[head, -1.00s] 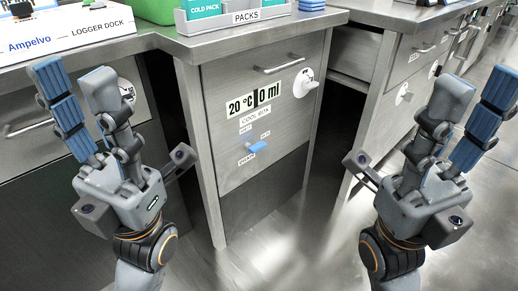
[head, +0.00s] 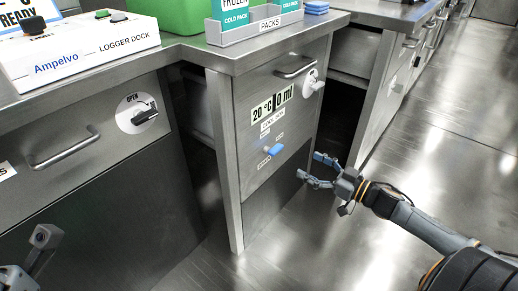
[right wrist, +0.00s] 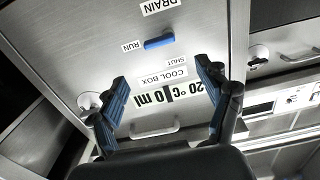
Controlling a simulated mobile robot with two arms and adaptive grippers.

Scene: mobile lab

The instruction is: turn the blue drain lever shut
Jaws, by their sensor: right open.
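The blue drain lever (head: 273,151) is on the front of the steel cool box panel (head: 296,110), under the "COOL BOX" label. It also shows in the right wrist view (right wrist: 159,42), lying nearly crosswise, its left end near "RUN"; "DRAIN" and "SHUT" labels are also around it. My right gripper (head: 312,168) is open and empty, right of the lever in the head view and apart from it. In the right wrist view its fingers (right wrist: 162,78) are spread, with the lever beyond them, between and above the tips. Only part of my left gripper shows at the lower left; its fingers are out of frame.
A display (head: 273,101) reads 20 °C and 0 ml. A white round knob (head: 312,83) and a bar handle (head: 294,67) sit above the lever. A drawer handle (head: 64,148) and a black-handled dial (head: 140,113) are to the left. Open floor lies to the right.

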